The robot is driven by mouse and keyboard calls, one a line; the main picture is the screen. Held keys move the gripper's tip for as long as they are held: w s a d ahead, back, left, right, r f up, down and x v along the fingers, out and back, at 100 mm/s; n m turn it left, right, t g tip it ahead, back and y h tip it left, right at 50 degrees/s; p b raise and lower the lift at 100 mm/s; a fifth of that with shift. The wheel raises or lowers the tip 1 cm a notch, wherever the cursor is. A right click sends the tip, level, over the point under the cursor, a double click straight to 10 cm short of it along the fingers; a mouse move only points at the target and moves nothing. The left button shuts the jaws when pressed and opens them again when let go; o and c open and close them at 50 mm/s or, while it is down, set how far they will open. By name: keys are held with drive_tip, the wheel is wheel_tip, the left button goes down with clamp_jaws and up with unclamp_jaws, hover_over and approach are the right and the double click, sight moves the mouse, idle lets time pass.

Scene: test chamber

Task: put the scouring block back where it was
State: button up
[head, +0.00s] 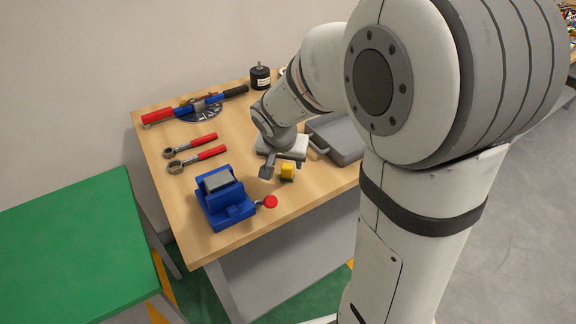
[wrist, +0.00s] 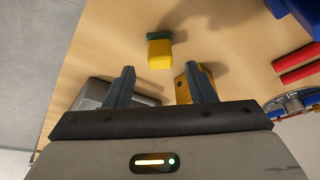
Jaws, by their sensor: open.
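The scouring block (wrist: 159,52), yellow with a dark green layer along its far side, sits on the wooden workbench. In the head view it is the small yellow block (head: 288,172) near the bench's front edge, right of the blue vise. My gripper (wrist: 160,82) is open and empty. In the wrist view the block lies just beyond the fingertips, in line with the gap and apart from both fingers. In the head view my gripper (head: 280,168) is low over the bench, close to the block.
An orange-yellow piece (wrist: 183,90) shows partly behind the right finger. A blue vise (head: 225,198) with a red-knobbed handle stands left of the block. A grey tray (head: 340,138) lies to the right. Red-handled wrenches (head: 200,153) lie at the left; a black cylinder (head: 260,77) stands behind.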

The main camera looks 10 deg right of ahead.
drive_tip(key=v, duration=0.7)
drive_tip(key=s+d+n+y, duration=0.1)
drive_tip(key=s+n, duration=0.1)
drive_tip(key=s, duration=0.6)
drive_tip(key=s+d+n+g+y, duration=0.1)
drive_tip(key=s+n, duration=0.2)
drive_tip(key=s, duration=0.5)
drive_tip(key=shift+s+d+f, duration=0.3)
drive_tip(key=shift+s+f, duration=0.1)
